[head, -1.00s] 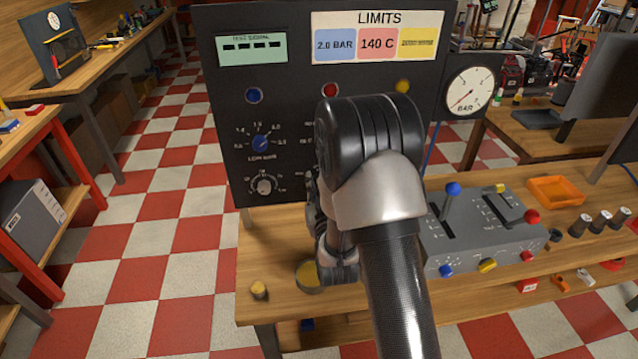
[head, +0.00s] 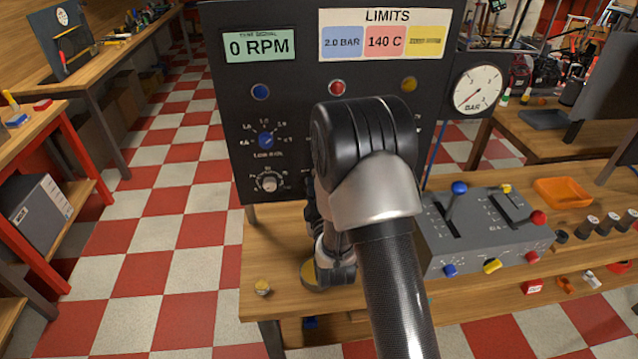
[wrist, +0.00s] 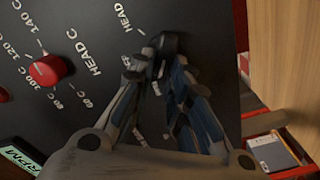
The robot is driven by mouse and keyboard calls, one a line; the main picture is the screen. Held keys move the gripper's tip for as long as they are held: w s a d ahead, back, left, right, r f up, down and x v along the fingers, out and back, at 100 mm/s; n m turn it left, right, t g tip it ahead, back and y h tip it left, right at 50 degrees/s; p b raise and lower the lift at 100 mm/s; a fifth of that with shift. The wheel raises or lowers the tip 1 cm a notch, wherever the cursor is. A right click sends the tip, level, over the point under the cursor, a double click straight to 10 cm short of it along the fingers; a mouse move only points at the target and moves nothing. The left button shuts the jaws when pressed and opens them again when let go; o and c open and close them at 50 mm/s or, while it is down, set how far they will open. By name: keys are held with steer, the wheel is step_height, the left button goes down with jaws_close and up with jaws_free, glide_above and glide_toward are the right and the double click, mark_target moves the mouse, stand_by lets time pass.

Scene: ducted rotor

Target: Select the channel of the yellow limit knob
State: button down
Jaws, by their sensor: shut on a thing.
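A black panel (head: 300,85) stands on the bench, carrying a blue knob (head: 267,140) and a grey selector (head: 270,183) below it. A red knob (wrist: 48,70) with a temperature scale and the words HEAD C shows in the wrist view. My gripper (wrist: 165,65) is at the panel, its fingers closed around a small dark selector knob (wrist: 168,42). A HEAD label lies beside that knob; its other markings are mostly hidden by the fingers. The yellow limit knob is not visible; my arm covers that part of the panel in the head view.
The LIMITS card (head: 385,38) reads 2.0 BAR and 140 C; its yellow field appears struck out or unreadable. The display (head: 261,46) reads 0 RPM. A grey lever box (head: 480,225) stands right of my arm. A pressure gauge (head: 477,90) is behind it.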

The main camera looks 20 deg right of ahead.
steer(key=shift+n, duration=0.4)
steer(key=c, duration=1.5)
jaws_free()
steer(key=v, duration=0.7)
steer(key=shift+s, duration=0.25)
